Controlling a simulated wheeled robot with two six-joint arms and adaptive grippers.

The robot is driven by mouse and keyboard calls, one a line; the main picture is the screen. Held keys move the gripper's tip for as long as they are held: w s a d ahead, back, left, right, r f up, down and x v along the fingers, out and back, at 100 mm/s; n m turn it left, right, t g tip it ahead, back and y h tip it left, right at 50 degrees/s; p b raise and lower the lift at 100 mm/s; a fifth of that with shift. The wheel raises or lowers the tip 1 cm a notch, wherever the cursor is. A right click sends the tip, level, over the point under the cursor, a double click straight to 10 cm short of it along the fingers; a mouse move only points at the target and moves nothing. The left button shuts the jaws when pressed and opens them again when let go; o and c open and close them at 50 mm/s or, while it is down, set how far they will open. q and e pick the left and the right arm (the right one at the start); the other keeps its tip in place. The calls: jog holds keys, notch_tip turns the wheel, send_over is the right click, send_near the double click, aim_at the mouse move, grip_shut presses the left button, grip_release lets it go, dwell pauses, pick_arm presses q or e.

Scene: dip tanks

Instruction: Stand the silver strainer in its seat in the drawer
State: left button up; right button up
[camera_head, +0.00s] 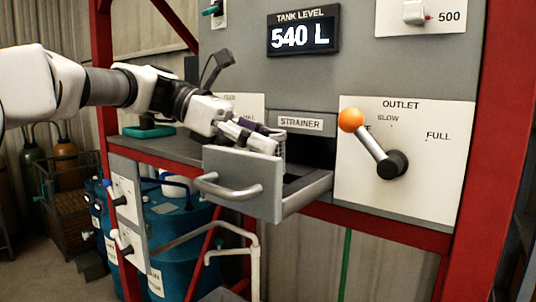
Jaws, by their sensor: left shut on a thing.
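The drawer (243,190) labelled STRAINER is pulled open and juts out from the grey panel. My left gripper (270,140) is over the drawer, behind the top of its front. It is shut on the silver strainer (281,145), of which only a small mesh-like part shows beside the fingers. The strainer's lower part is hidden by the gripper and the drawer front. The seat inside the drawer is hidden too, so I cannot tell whether the strainer touches it. My right gripper is not in view.
An outlet lever (370,143) with an orange knob sticks out right of the drawer. A grey ledge (168,149) lies to the left, with a green-based object (149,131) on it. Red frame posts (101,80) flank the panel. Blue containers (178,235) stand below.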

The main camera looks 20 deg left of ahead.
aim_at(280, 152)
pick_arm(q)
jog(key=shift+w+d+f, duration=0.3)
jog(key=shift+d+f, duration=0.2)
jog(key=shift+f, duration=0.05)
jog(key=shift+w+d+f, duration=0.25)
jog(key=shift+d+f, duration=0.25)
jog(key=shift+c, duration=0.4)
jog(key=shift+s+a+f, duration=0.1)
jog(key=shift+s+a, duration=0.35)
jog(key=shift+a, duration=0.05)
jog(key=o, duration=1)
jog(key=shift+c, duration=0.2)
jog(key=shift+w+d, duration=0.25)
jog(key=shift+d, duration=0.1)
jog(key=b+v, duration=0.1)
jog(key=v, duration=1.1)
jog(key=shift+a+r+b, duration=0.2)
jog(key=shift+r+b, duration=0.05)
jog(key=shift+b, duration=0.05)
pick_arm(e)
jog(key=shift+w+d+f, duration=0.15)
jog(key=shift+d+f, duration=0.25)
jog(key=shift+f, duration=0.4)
